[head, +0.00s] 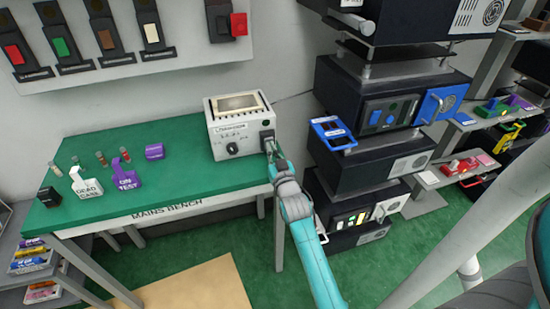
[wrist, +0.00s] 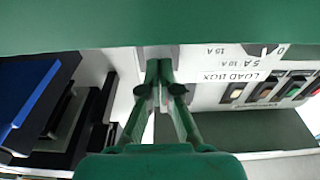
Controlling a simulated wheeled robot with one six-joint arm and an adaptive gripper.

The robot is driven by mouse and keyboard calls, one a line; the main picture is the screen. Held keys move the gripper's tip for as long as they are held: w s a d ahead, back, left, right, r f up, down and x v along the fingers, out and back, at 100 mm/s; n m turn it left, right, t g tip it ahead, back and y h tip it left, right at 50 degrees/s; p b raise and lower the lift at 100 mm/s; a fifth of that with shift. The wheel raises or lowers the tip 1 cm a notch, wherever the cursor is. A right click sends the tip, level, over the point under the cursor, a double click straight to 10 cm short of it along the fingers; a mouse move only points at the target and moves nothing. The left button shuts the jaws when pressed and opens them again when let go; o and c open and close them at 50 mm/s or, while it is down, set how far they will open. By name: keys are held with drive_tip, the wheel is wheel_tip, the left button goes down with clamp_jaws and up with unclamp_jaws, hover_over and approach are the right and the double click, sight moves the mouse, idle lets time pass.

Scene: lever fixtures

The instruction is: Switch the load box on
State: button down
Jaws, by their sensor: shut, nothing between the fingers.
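The load box (head: 225,143) is a white box with a dial on its front, standing upright at the right end of the green bench. Its LOAD BOX label (wrist: 232,76) and amp markings show in the wrist view. A dark switch (head: 267,135) sits at the right of its front face. My gripper (head: 270,147) is shut and empty, with its tips right at this switch. In the wrist view my gripper (wrist: 160,66) points at a grey piece (wrist: 157,52) beside the label. The fingers partly hide the switch; its lever position and any contact cannot be told.
The mains bench (head: 180,178) carries a white dead-case tag (head: 86,184), a purple on-test tag (head: 125,176) and small parts at its left. A dark equipment rack (head: 370,165) with blue handles stands close right of my gripper. Coloured levers (head: 105,38) hang on the wall panel.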

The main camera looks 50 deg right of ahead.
drive_tip(key=shift+w+d, duration=0.2)
drive_tip(key=shift+w, duration=0.1)
drive_tip(key=shift+r, duration=0.1)
drive_tip(key=shift+w+d+r, duration=0.1)
drive_tip(key=shift+w+d, duration=0.05)
drive_tip(key=shift+w, duration=0.1)
drive_tip(key=shift+s, duration=0.1)
